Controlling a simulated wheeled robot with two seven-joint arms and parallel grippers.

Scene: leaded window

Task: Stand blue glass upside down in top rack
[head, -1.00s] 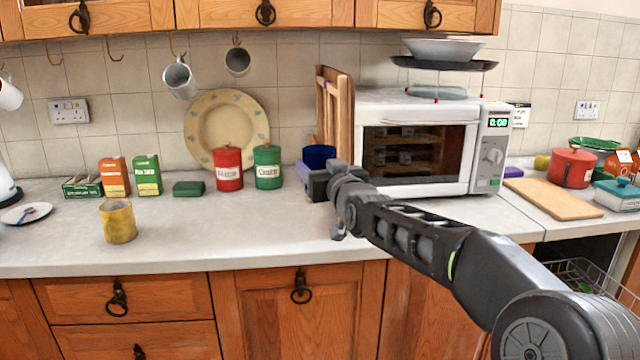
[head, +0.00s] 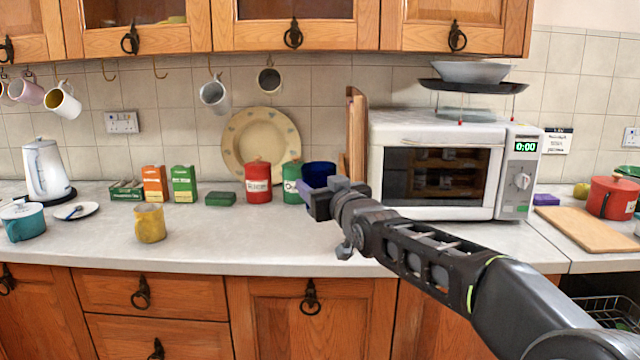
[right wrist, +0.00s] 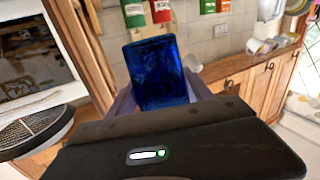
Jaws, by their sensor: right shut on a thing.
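The blue glass (head: 319,174) is held above the worktop, in front of the green canister, and looks upright. My right gripper (head: 322,200) is shut on it. In the right wrist view the blue glass (right wrist: 158,72) sits between the fingers, which are partly hidden behind the wrist housing. A wire rack (head: 612,311) shows at the lower right edge, under the worktop. Only part of it is in view, and I cannot tell which rack it is. My left gripper is not in view.
The microwave (head: 450,165) and upright wooden boards (head: 356,135) stand just right of the glass. A red canister (head: 258,183) and a yellow mug (head: 150,223) stand to the left. A chopping board (head: 585,229) lies above the rack. The front middle worktop is clear.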

